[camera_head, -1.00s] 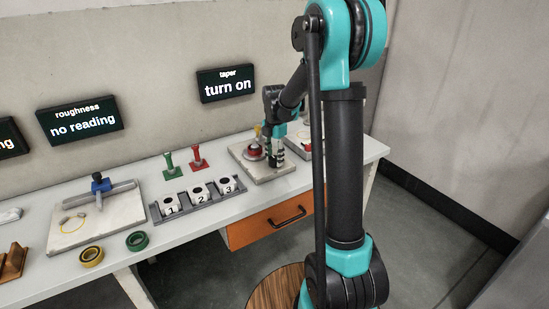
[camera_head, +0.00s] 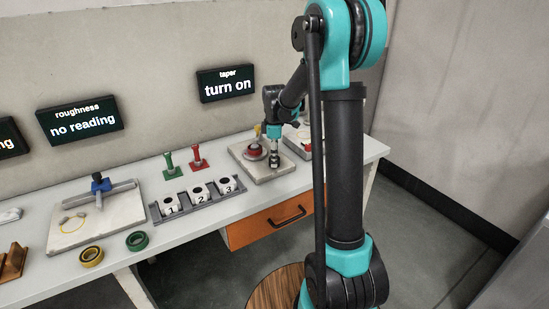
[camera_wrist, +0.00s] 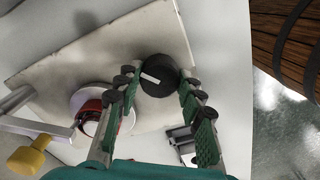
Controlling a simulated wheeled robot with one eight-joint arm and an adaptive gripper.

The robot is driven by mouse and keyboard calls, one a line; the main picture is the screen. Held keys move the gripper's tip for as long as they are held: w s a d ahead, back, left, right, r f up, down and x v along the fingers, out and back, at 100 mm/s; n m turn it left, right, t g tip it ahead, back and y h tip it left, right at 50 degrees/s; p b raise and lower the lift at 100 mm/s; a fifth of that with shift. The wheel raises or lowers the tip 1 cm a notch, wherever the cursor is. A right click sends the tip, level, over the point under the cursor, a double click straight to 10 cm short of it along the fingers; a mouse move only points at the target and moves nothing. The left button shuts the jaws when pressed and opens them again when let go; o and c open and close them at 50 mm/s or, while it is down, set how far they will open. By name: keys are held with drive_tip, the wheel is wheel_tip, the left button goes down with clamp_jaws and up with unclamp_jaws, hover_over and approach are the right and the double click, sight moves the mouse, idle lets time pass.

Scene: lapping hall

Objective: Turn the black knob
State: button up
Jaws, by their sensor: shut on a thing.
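The black knob (camera_wrist: 158,86) is a round dark cap with a white pointer line, on a pale plate (camera_wrist: 95,50) in the wrist view. In the head view my gripper (camera_head: 275,160) points down over the same plate (camera_head: 249,168), and the knob is mostly hidden by the fingers there. The taper screen (camera_head: 226,84) reads "turn on".
A red and white round fixture (camera_head: 255,150) stands on the plate, left of my gripper. It also shows in the wrist view (camera_wrist: 90,112), with a yellow-ended handle (camera_wrist: 26,160) nearby. Numbered white blocks (camera_head: 199,191) sit in a rack to the left.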

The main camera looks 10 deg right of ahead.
drive_tip(key=m, duration=1.3)
drive_tip(key=shift+m, duration=0.3)
drive_tip(key=m, duration=1)
drive_tip(key=shift+m, duration=2)
drive_tip(key=shift+m, duration=0.3)
drive_tip(key=o, duration=1.2)
drive_tip(key=shift+c, duration=0.2)
